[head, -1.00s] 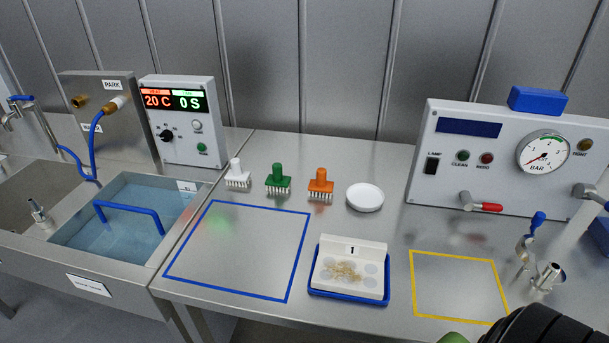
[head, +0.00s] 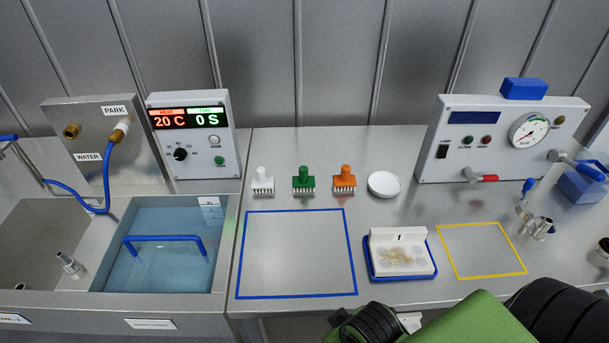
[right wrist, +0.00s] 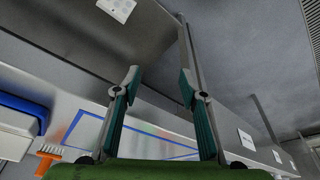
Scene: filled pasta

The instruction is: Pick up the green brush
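The green brush (head: 303,181) stands upright, bristles down, on the steel counter, between a white brush (head: 262,182) and an orange brush (head: 344,180). It lies just behind the blue-outlined square (head: 297,211). My right arm's green and black links show at the bottom right of the head view, low in front of the counter; its fingers are not seen there. In the right wrist view my right gripper (right wrist: 158,82) is open and empty, its two fingers apart. An orange brush (right wrist: 48,154) shows at lower left there. My left gripper is not in view.
A blue tray (head: 374,272) with a white block marked 1 stands right of the blue square. A white dish (head: 384,185), yellow square (head: 482,224) and gauge panel (head: 490,165) are further right. A water basin (head: 160,284) is left. The blue square's inside is clear.

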